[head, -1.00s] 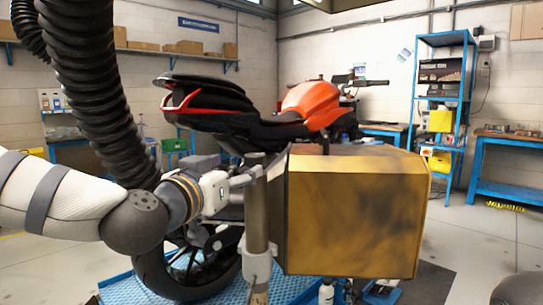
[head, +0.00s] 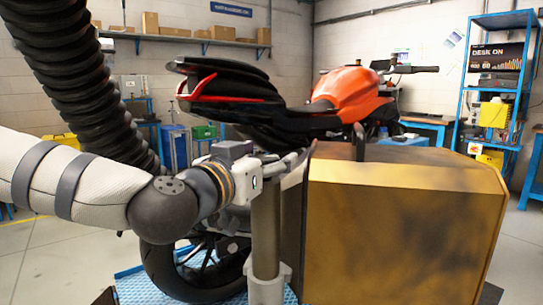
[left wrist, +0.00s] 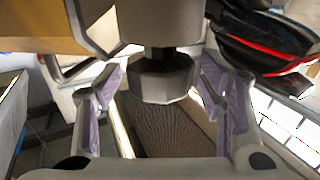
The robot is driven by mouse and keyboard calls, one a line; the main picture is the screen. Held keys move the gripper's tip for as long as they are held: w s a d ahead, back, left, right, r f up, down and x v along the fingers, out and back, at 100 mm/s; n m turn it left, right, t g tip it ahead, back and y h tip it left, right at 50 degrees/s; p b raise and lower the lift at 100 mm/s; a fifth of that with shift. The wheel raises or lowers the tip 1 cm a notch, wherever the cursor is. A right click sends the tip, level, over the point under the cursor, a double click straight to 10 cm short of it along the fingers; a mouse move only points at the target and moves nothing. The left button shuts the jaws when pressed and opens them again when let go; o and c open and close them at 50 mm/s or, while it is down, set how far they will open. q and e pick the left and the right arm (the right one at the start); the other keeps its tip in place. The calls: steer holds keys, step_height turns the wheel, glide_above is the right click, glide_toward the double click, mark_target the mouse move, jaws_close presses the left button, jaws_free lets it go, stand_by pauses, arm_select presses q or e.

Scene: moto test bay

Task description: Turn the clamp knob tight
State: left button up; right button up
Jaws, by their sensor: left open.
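The clamp knob (left wrist: 163,80) is a dark grey faceted knob under a grey cylinder in the left wrist view. My left gripper (left wrist: 160,92) is open, with one pale-padded finger on each side of the knob. Gaps show between the pads and the knob, and I see no clear contact. In the head view my left gripper (head: 284,168) is at the top of a grey post (head: 265,235), beside a large gold box (head: 405,225). The knob cannot be made out in the head view. My right gripper is not in view.
A motorcycle with an orange tank (head: 350,92) and black tail (head: 225,85) stands close behind the gripper. A thick black ribbed hose (head: 85,85) hangs at the left. A blue shelf rack (head: 500,100) stands at the right. Open floor shows at the left.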

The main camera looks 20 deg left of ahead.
arm_select(q)
steer(key=shift+s, duration=0.15)
steer(key=c, duration=1.2)
